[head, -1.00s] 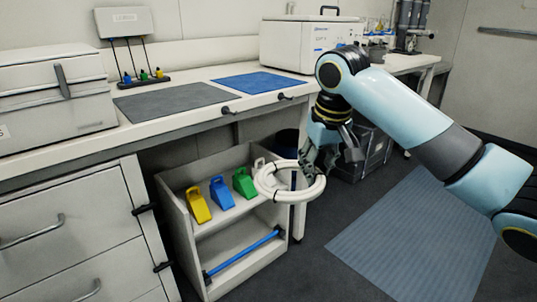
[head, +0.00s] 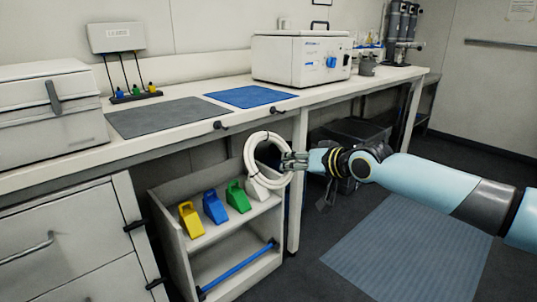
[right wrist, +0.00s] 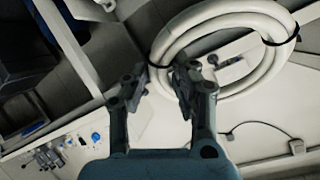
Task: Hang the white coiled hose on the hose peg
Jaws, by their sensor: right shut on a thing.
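The white coiled hose (head: 249,153) is gripped at its right side by my right gripper (head: 288,160). Its ring stands roughly upright in front of the bench's front edge. Two dark pegs stick out from that edge: one left of the hose (head: 220,125) and one just above it (head: 278,111). I cannot tell which is the hose peg. The hose appears apart from both pegs. My left gripper is out of view.
A low shelf unit (head: 170,222) stands below the hose, holding yellow (head: 191,222), blue (head: 215,207) and green (head: 238,196) items and a blue bar (head: 236,272). The bench top carries grey (head: 165,117) and blue (head: 250,97) mats. Floor at right is open.

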